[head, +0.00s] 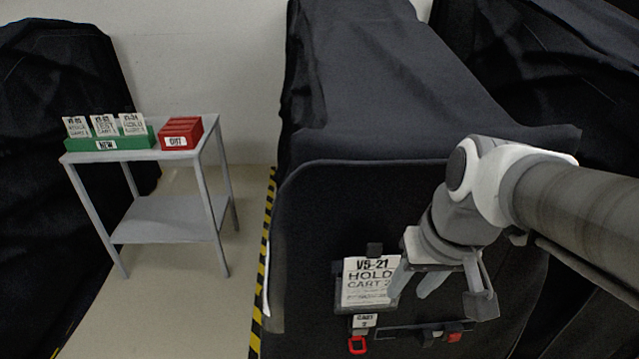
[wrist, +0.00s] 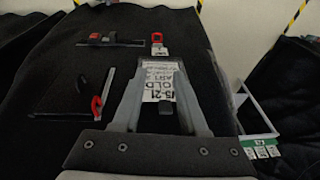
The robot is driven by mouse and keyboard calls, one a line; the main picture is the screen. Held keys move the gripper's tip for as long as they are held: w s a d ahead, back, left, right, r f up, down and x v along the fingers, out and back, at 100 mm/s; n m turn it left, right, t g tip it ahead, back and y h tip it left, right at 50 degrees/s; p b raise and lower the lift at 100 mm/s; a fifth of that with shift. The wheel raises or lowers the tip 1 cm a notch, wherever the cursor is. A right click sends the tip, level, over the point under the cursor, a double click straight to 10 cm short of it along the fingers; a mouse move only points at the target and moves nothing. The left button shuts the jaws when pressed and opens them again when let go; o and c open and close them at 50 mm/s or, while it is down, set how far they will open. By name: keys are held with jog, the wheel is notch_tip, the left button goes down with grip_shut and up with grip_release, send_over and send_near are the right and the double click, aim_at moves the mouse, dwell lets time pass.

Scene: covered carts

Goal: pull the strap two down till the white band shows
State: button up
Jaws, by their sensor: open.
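A dark strap (head: 412,331) with a grey buckle and a red end (head: 455,337) runs across the lower front of the covered cart. In the wrist view, one strap (wrist: 128,43) lies at the upper left with a red piece and black buckle. I cannot tell which is strap two, and no white band is discernible. My gripper (head: 411,292) is open and empty in front of the card; its fingers (wrist: 162,64) straddle the card in the wrist view.
The cart's holder carries a white card (head: 366,280) reading V5-21 HOLD CART 2. A small tag (head: 364,321) and red loop (head: 357,346) hang below it. A grey side table (head: 168,211) holds a green card box (head: 134,143) and a red box (head: 181,132). Floor lies clear between.

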jog(key=w+d+f+m+g+y+b, duration=0.2)
jog(key=d+f+y+b, duration=0.1)
jog(key=f, duration=0.8)
jog(key=w+d+f+m+g+y+b, duration=0.2)
jog(key=w+d+f+y+b, duration=0.15)
jog(key=f, duration=0.75)
jog(key=m+t+y+b, duration=0.5)
jog(key=m+t+y, duration=0.1)
jog(key=t+y, duration=0.1)
send_near(353, 352)
jog(key=b+x, duration=0.1)
jog(key=x, duration=0.3)
jog(key=b+x, duration=0.1)
jog(key=x, duration=0.3)
jog(key=b+x, duration=0.1)
jog(key=x, duration=0.3)
jog(key=shift+w+f, duration=0.1)
jog(key=shift+f, duration=0.2)
grip_shut()
